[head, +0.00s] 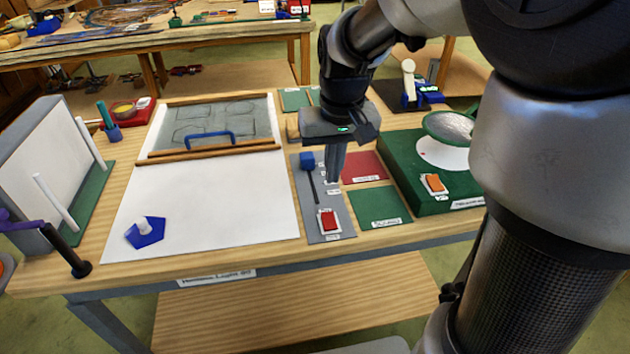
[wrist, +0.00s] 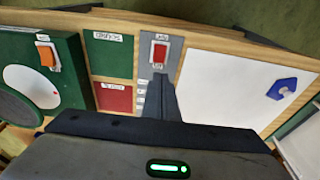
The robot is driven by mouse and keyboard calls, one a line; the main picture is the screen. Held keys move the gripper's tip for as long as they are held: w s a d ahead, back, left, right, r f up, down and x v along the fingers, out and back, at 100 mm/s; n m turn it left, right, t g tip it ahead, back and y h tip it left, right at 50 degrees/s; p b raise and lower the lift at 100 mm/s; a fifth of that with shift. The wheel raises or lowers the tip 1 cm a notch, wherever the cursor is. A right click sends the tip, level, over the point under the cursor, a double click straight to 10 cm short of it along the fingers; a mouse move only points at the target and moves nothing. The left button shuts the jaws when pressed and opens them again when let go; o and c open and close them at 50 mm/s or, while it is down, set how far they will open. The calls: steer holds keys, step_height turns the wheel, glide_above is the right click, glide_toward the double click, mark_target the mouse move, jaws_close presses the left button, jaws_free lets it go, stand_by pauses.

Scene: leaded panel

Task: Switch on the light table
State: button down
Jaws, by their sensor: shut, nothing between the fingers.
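The light table's white panel (head: 210,205) lies flat on the wooden bench; it looks plain white. It also shows at the right of the wrist view (wrist: 235,80). A grey control strip (head: 312,232) beside it carries a red rocker switch (head: 329,220) in a white frame near the front edge and a slot with a blue knob (head: 308,160). The red switch also shows in the wrist view (wrist: 160,51). My gripper (head: 334,181) is shut and empty, pointing down over the strip, behind the red switch and apart from it in the head view.
A green box (head: 440,205) with an orange switch (head: 434,183) and a round dish (head: 450,128) stands at right. Red (head: 363,167) and green (head: 379,207) labelled plates lie beside the strip. A blue pentagon piece (head: 145,232) sits on the white panel.

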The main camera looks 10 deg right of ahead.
mark_target(327, 216)
steer(key=w+f, duration=0.1)
steer(key=f, duration=0.3)
steer(key=f+b, duration=0.1)
steer(key=f, duration=0.4)
steer(key=w+f, duration=0.1)
steer(key=f, duration=0.3)
steer(key=shift+w+f+b, duration=0.35)
steer(key=shift+b, duration=0.05)
